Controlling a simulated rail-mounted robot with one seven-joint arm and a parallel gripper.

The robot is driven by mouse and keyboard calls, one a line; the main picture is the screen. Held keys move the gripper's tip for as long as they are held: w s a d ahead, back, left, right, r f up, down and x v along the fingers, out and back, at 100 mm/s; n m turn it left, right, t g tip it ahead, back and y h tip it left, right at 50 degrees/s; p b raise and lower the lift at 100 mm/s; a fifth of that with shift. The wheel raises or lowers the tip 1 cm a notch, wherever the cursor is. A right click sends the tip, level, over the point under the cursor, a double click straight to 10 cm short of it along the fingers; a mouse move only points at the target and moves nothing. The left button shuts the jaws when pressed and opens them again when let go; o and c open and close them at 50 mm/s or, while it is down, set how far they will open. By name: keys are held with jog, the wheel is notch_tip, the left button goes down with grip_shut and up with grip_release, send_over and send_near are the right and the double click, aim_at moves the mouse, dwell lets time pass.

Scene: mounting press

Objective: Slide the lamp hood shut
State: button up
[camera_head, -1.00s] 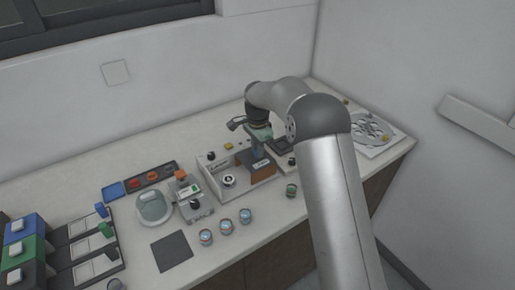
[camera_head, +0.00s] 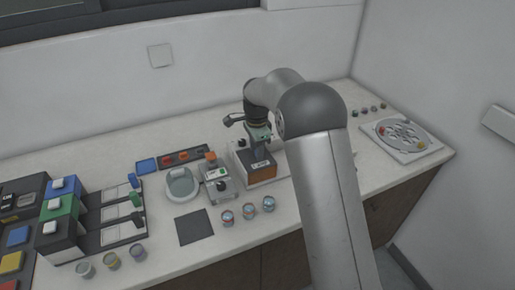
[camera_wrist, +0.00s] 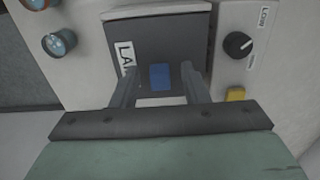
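The lamp hood (camera_head: 262,172) is a box with an orange side and a dark labelled face. It sits on the white press base (camera_head: 236,166) and covers the round silver part there. In the wrist view the dark hood (camera_wrist: 185,45) fills the middle, its label "LA…" partly hidden by a finger. My gripper (camera_head: 262,140) is over the hood from above. In the wrist view my gripper (camera_wrist: 158,80) has its two fingers apart, one on each side of a blue rectangle (camera_wrist: 160,77) on the hood. I see gaps beside the blue rectangle; contact elsewhere is hidden.
A black knob (camera_wrist: 238,45) and a yellow button (camera_wrist: 236,95) are right of the hood. A small unit with an orange knob (camera_head: 211,157) stands close left in the head view. Several small cups (camera_head: 248,211) stand in front.

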jog(key=shift+d, duration=0.1)
jog(key=shift+r, duration=0.45)
notch_tip(320, 180, up, 16)
jog(key=b, duration=0.1)
jog(key=shift+r, duration=0.25)
